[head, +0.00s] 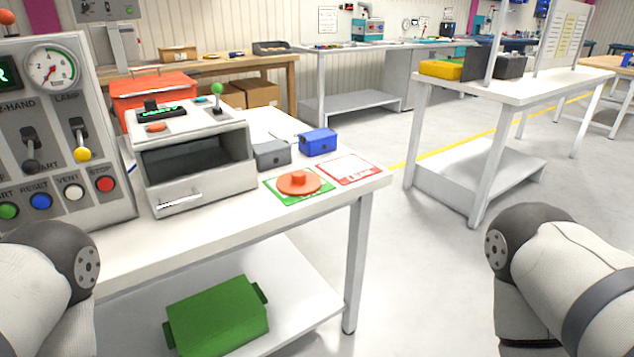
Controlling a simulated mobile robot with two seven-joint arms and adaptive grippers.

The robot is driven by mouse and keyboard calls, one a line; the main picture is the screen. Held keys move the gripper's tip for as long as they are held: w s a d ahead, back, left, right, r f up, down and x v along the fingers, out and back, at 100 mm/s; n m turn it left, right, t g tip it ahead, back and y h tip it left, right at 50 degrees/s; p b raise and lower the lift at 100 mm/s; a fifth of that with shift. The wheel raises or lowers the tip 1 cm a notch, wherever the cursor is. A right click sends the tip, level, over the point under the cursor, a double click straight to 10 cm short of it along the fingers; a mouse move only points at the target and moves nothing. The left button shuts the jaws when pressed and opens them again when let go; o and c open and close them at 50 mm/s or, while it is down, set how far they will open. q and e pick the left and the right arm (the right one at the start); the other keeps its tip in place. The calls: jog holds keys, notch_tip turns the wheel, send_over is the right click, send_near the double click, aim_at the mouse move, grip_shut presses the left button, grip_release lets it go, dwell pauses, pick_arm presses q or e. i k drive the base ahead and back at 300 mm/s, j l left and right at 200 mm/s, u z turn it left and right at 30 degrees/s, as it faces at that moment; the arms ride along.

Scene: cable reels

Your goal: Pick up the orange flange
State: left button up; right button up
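The orange flange (299,183) is a flat round disc with a small raised hub in its middle. It lies on a green-bordered card (319,193) near the right end of the white workbench (240,212). Nothing touches it from above. Parts of my left and right arms show at the lower left and lower right edges. Both of my grippers are out of the picture, so their state is hidden.
A red-bordered card (350,170) lies right of the flange. Grey (271,154) and blue (318,142) boxes stand behind it. A grey machine (190,160) and control panel (50,130) stand left. A green crate (217,318) sits on the lower shelf.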

aim_at(299, 178)
jog(key=k+u, duration=0.15)
jog(key=u, duration=1.85)
jog(key=i+l+z, duration=0.1)
jog(key=z, duration=1.9)
jog(key=i+l+u, duration=0.15)
jog(key=l+u, duration=0.65)
jog(key=i+l+u, duration=0.1)
jog(key=l+u, duration=0.35)
